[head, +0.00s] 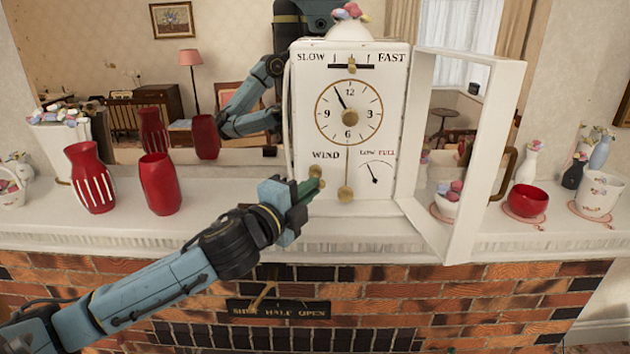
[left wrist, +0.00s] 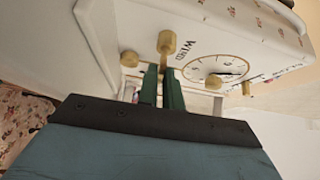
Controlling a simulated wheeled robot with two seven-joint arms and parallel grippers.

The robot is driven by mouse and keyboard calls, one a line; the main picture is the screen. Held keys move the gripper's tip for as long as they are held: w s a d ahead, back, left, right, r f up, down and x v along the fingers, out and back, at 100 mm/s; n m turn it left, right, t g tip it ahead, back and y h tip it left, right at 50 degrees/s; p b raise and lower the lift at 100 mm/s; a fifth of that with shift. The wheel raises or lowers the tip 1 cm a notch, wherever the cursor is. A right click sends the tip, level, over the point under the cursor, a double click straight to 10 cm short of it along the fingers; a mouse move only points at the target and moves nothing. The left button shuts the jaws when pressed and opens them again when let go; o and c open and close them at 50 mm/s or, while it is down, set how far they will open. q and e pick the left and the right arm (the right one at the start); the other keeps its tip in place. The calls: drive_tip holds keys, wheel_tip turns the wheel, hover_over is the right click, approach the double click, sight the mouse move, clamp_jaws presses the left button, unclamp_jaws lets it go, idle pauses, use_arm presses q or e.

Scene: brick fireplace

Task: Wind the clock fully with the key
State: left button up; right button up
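The white clock (head: 300,120) stands on the mantel with its glass door (head: 486,150) swung open to the right. The brass key (head: 315,171) is at the WIND label, left of the pendulum bob (head: 346,194). The small gauge's needle (head: 373,174) leans up and left, under LOW. My left gripper (head: 312,187) has its green fingertips at the key. In the left wrist view the fingers (left wrist: 162,82) are close together, with a narrow gap at the brass key stem. Whether they press on it is unclear. My right gripper is out of view.
Two red vases (head: 160,184) stand left of the clock on the white mantel (head: 130,220). A red bowl (head: 527,201) and white pot (head: 600,190) are beyond the door. A mirror behind reflects the room and my arm. Bricks lie below.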

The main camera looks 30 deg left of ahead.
use_arm(q)
clamp_jaws()
drive_tip(key=p, duration=0.2)
drive_tip(key=shift+r+m+g+p, duration=0.1)
drive_tip(key=shift+m+g+p, duration=0.2)
drive_tip(key=shift+m+p, duration=0.1)
drive_tip(key=shift+r+m+g, duration=0.1)
drive_tip(key=shift+m+g, duration=0.4)
drive_tip(key=shift+m, duration=0.3)
drive_tip(key=shift+m+g+y, duration=0.4)
drive_tip(key=shift+m+g, duration=0.1)
drive_tip(key=shift+r+m+g+y, duration=0.2)
drive_tip(key=shift+m+g+y, duration=0.1)
drive_tip(key=shift+m+g, duration=0.65)
drive_tip(key=shift+m+g+y, duration=0.25)
drive_tip(key=shift+m+y, duration=0.15)
drive_tip(key=shift+m, duration=0.15)
